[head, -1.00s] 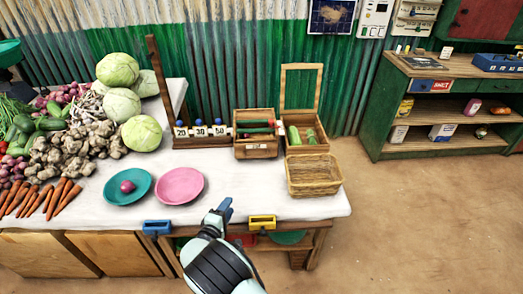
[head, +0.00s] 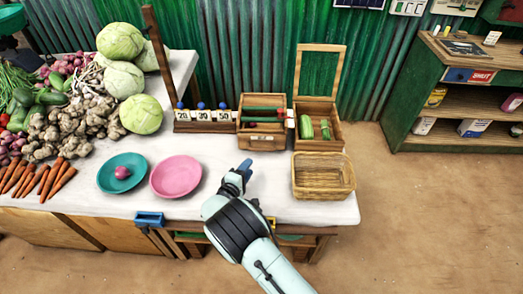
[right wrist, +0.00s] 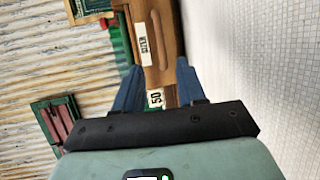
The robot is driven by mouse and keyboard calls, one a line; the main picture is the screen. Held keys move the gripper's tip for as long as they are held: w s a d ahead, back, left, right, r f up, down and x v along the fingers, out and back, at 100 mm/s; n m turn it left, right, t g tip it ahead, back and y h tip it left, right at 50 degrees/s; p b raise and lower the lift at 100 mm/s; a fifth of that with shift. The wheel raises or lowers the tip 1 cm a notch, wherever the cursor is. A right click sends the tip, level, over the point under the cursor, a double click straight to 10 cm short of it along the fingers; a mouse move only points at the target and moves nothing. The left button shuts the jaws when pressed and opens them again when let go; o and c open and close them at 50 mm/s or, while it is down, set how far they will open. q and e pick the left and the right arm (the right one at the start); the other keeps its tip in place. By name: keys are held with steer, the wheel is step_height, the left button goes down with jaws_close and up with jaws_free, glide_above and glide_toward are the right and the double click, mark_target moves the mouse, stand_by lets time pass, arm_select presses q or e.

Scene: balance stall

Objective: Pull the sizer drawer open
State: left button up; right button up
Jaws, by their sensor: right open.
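The sizer drawer (head: 262,143) is a wooden box front with a pale label, at the back of the white table, right of the number tags. Its wooden front also shows in the right wrist view (right wrist: 168,70), with a long grooved grip and a label. It looks pushed in, but I cannot be sure. My right gripper (head: 243,166) is open and empty, in front of the drawer and apart from it. In the right wrist view the blue fingers (right wrist: 160,66) point at the drawer front. My left gripper is not in view.
Number tags (head: 203,116) stand left of the drawer. A lidded wooden box (head: 318,145) with green vegetables and a wicker basket (head: 322,178) are to the right. A pink plate (head: 176,177) and a teal plate (head: 108,185) lie to the left on the table.

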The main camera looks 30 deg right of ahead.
mark_target(261, 150)
steer(key=x, duration=1.1)
steer(key=shift+w+d+b, duration=0.15)
steer(key=shift+d+b, duration=0.05)
steer(key=shift+b, duration=0.2)
jaws_close()
